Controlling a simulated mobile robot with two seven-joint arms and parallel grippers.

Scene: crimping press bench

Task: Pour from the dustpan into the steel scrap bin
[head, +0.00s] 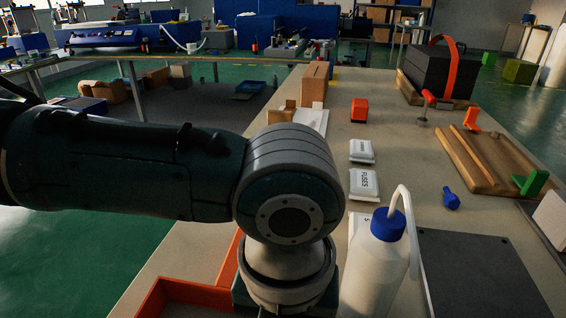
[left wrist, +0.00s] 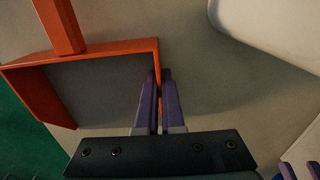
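The orange dustpan (head: 178,292) lies at the bottom of the head view, partly hidden by my left arm. In the left wrist view the dustpan (left wrist: 158,62) shows its handle pointing up and its grey inner floor, with nothing visible on the part in view. My left gripper (left wrist: 160,74) has its purple fingers close together on either side of the dustpan's right wall, shut on it. My arm hides this gripper in the head view. Two parted purple fingertips, apparently my right gripper (left wrist: 300,172), show at the left wrist view's lower right corner. I cannot make out a steel scrap bin.
A white bottle with a blue cap (head: 386,256) stands close right of my left wrist. Beyond are white fuse packs (head: 363,184), a blue part (head: 451,198), a wooden board (head: 480,165) and a dark block (head: 438,75). Green floor lies left of the bench.

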